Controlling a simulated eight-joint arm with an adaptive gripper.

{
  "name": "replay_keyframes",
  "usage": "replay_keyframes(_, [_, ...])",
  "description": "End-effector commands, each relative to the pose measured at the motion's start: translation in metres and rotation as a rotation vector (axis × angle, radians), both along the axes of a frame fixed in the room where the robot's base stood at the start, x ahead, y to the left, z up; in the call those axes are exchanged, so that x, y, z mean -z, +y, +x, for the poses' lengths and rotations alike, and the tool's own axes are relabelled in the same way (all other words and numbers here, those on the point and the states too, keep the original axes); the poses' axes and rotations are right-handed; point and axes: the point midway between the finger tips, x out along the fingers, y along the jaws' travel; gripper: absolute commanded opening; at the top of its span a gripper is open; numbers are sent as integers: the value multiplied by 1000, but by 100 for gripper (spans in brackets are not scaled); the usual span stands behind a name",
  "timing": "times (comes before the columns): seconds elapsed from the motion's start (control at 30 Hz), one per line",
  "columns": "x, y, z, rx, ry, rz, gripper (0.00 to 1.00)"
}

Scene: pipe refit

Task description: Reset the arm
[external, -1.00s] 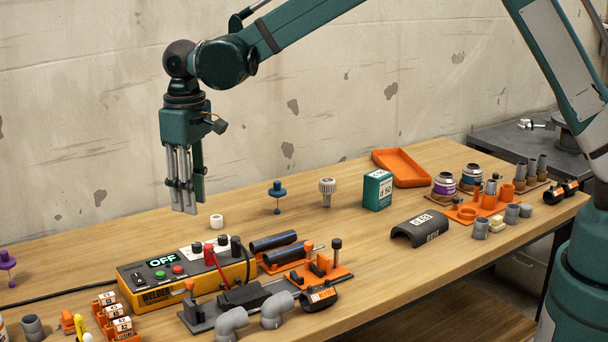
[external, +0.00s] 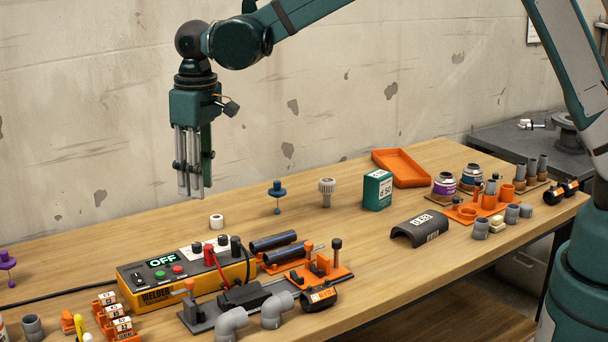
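My arm is raised over the back left of the wooden table (external: 330,215). My gripper (external: 192,192) hangs pointing down in the air, above and to the left of a small white ring (external: 216,221). I see nothing held between its grey fingers. They look close together from this side, and I cannot tell whether they are open or shut.
A yellow welder box (external: 160,293) reading OFF stands at the front left, with dark pipes (external: 275,241) and grey elbows (external: 277,310) beside it. A blue-topped stand (external: 277,192), green box (external: 377,190) and orange tray (external: 401,168) stand farther right. The table's middle is fairly clear.

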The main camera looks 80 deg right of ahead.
Motion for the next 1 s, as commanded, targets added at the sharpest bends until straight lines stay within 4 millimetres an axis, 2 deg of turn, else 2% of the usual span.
replay_keyframes(0.2, [-34, 5, -30, -15, -40, -3, 30])
replay_keyframes(0.5, [-75, 11, -74, -35, -98, -7, 30])
replay_keyframes(1.0, [-128, 21, -154, -71, -194, -16, 30])
